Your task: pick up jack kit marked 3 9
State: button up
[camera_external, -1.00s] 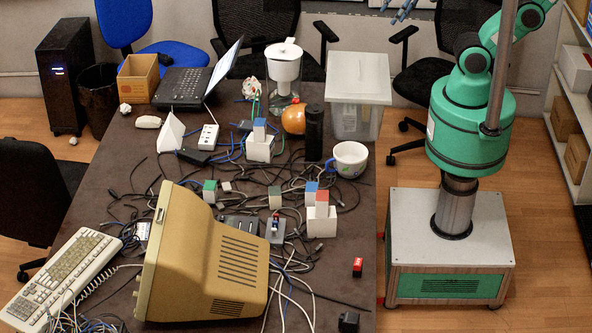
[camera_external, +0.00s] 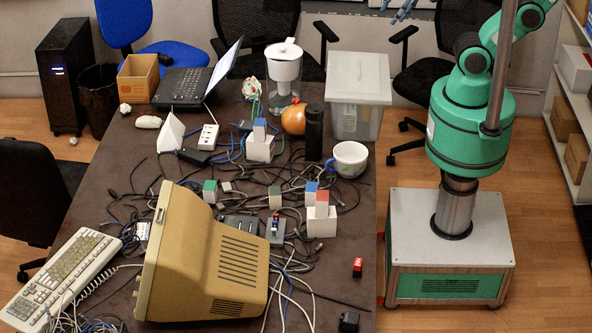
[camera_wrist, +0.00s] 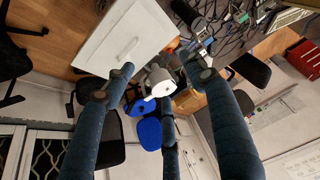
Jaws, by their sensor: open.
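No marking 3 9 is readable, so I cannot tell which thing is the jack kit. Small candidates on the dark table are a red block (camera_external: 357,267) at the right front, a green-topped cube (camera_external: 210,191), a grey-green cube (camera_external: 275,197), a white holder (camera_external: 321,222) with blue and red blocks, and a white holder (camera_external: 259,149) with a blue block. My gripper (camera_external: 404,10) is partly in view at the top edge, high and beyond the table. In the wrist view its dark blue fingers (camera_wrist: 160,72) are spread apart with nothing held between them.
A beige monitor (camera_external: 205,260), a keyboard (camera_external: 62,272) and many cables crowd the table. A mug (camera_external: 350,159), a black cylinder (camera_external: 314,132), a pitcher (camera_external: 284,68) and a lidded plastic bin (camera_external: 358,80) stand along the right and back. The right front table is fairly clear.

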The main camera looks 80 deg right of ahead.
jog(key=shift+o, duration=0.9)
jog(key=shift+w, duration=0.1)
jog(key=w+a+f+g+b, duration=0.1)
jog(key=w+a+f, duration=0.1)
jog(key=w+a, duration=0.5)
jog(key=w+a+f+n+g, duration=0.15)
jog(key=w+a, duration=0.25)
jog(key=w, duration=0.7)
jog(key=w+a+f+m+g+b, duration=0.1)
jog(key=w+a+f, duration=0.2)
jog(key=w+a, duration=0.35)
jog(key=w+a+f, duration=0.4)
jog(key=a+f, duration=0.4)
jog(key=f, duration=0.1)
jog(key=w+a+f+n+g, duration=0.1)
jog(key=w+a+f, duration=0.4)
jog(key=f, duration=0.5)
jog(key=w+a+f+g+b, duration=0.1)
jog(key=w+a+f, duration=0.3)
jog(key=a+f, duration=0.5)
jog(key=shift+w+a+f, duration=0.25)
jog(key=shift+a+f, duration=0.05)
jog(key=shift+a, duration=0.5)
jog(key=shift+n, duration=0.25)
